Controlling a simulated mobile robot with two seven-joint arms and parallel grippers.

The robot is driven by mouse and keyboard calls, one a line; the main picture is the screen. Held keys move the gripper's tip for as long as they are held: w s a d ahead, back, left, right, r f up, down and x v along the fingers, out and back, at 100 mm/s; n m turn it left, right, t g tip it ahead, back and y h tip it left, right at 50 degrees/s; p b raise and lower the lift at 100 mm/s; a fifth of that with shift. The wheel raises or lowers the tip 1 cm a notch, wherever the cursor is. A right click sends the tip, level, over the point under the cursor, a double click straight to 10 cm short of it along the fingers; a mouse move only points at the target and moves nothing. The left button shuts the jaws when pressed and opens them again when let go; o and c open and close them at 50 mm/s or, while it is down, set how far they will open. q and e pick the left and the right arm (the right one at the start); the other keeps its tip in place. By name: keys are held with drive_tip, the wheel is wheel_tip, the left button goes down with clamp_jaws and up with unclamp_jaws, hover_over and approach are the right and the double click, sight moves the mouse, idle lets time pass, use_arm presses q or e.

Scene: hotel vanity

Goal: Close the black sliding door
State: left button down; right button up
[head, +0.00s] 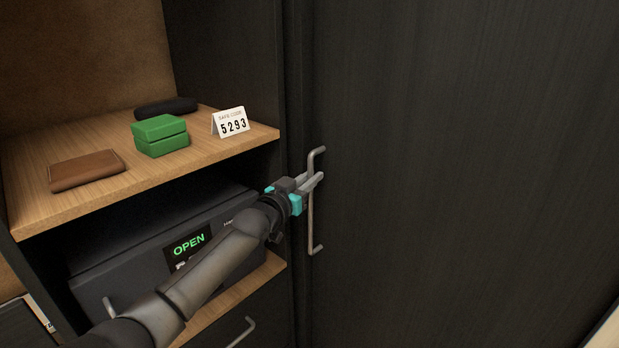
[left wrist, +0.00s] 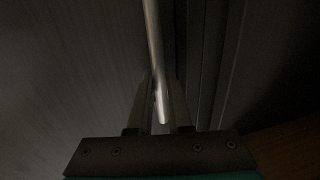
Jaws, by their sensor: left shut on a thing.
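The black sliding door (head: 450,160) fills the right side of the head view. It leaves the shelves to its left uncovered. A vertical metal handle (head: 311,222) stands near the door's left edge. My left gripper (head: 316,181) is shut on the handle's upper part, with its fingers around the bar. The left wrist view shows the handle (left wrist: 153,45) running down between the two fingers of my left gripper (left wrist: 160,100). My right gripper is in neither view.
The wooden shelf (head: 200,165) left of the door holds a brown wallet (head: 87,170), a green box (head: 160,135), a dark case (head: 166,108) and a code card (head: 231,123). Below it is a dark safe (head: 120,265) with an OPEN display. A drawer handle (head: 242,332) shows underneath.

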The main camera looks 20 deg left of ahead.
use_arm(q)
drive_tip(key=shift+a+r, duration=0.15)
drive_tip(key=shift+a, duration=0.1)
drive_tip(key=c, duration=0.9)
unclamp_jaws()
drive_tip(key=shift+w, duration=0.1)
drive_tip(key=shift+o, duration=0.3)
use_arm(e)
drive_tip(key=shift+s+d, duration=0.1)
use_arm(q)
drive_tip(key=shift+d+f, duration=0.1)
drive_tip(key=shift+f, duration=0.1)
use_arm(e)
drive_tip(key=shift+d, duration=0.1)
